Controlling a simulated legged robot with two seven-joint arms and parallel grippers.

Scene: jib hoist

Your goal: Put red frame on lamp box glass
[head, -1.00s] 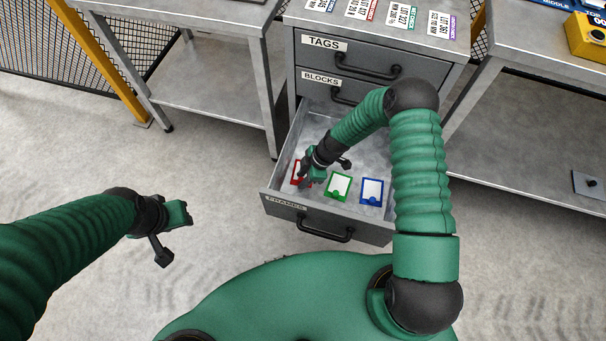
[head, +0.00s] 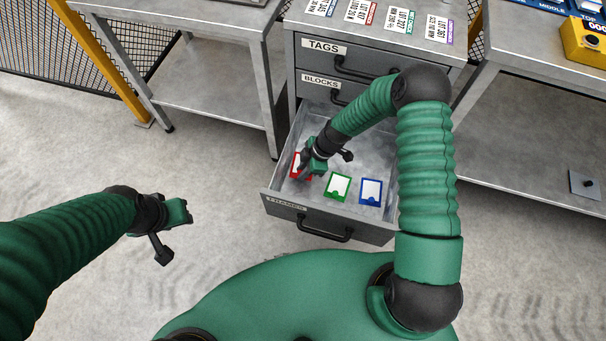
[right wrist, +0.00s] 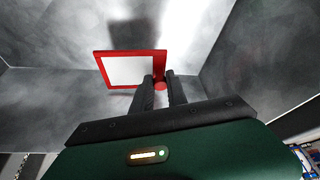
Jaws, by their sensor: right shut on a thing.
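The red frame (head: 294,166) is in the open drawer labelled FRAMES, at its left side, partly hidden behind my right gripper (head: 304,174). In the right wrist view, the red frame (right wrist: 128,53) has a white face and a red round tab at its lower right corner. My right gripper (right wrist: 161,85) is shut on that tab. I cannot tell whether the frame still touches the drawer floor. My left gripper (head: 186,212) hangs over the floor at the left, away from the drawer; its fingers are too unclear to tell. The lamp box glass is not clearly in view.
A green frame (head: 338,187) and a blue frame (head: 371,191) lie in the drawer (head: 283,208), to the right. The drawer walls stand around my right gripper. Lot cards lie on the cabinet top (head: 300,22). A yellow box (head: 588,40) stands on the right bench.

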